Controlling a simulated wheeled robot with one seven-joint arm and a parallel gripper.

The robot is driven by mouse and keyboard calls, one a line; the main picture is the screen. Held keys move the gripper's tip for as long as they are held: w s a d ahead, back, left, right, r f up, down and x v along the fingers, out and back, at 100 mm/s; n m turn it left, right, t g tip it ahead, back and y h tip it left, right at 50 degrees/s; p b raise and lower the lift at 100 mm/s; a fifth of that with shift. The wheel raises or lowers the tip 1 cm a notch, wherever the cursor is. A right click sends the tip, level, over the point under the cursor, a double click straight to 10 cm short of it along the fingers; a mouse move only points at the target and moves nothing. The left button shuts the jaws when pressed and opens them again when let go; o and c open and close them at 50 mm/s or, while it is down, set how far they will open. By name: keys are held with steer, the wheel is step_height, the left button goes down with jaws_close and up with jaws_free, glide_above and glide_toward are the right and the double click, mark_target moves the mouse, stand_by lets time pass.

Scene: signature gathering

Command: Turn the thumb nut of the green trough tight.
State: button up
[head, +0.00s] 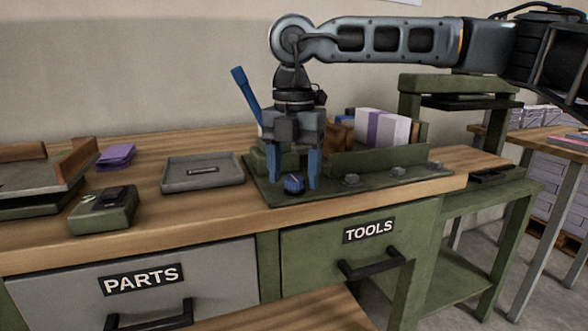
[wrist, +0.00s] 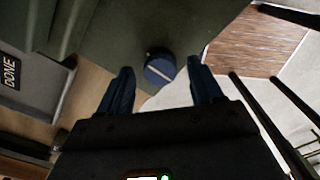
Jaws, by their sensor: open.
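The green trough (head: 370,161) stands on a green base plate on the bench, with paper-like blocks in it. A blue round thumb nut (head: 294,185) sits at the plate's front left corner. In the wrist view the thumb nut (wrist: 158,69) shows a pale line across its top. My gripper (head: 293,182) points down over that corner, its two blue fingers apart, with the nut between them in the picture. In the wrist view my gripper (wrist: 162,78) has a finger on each side of the nut, with visible gaps; I see no contact.
A blue lever (head: 245,90) rises behind my gripper at the left. A grey tray (head: 203,173), a green box (head: 103,209) and purple pads (head: 116,156) are to the left. A green frame (head: 410,105) stands right.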

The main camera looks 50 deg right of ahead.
mark_target(294, 178)
steer(key=shift+r, duration=0.1)
step_height(294, 178, up, 8)
steer(key=shift+f+p, duration=0.15)
steer(key=shift+p, duration=0.4)
stand_by(0.3)
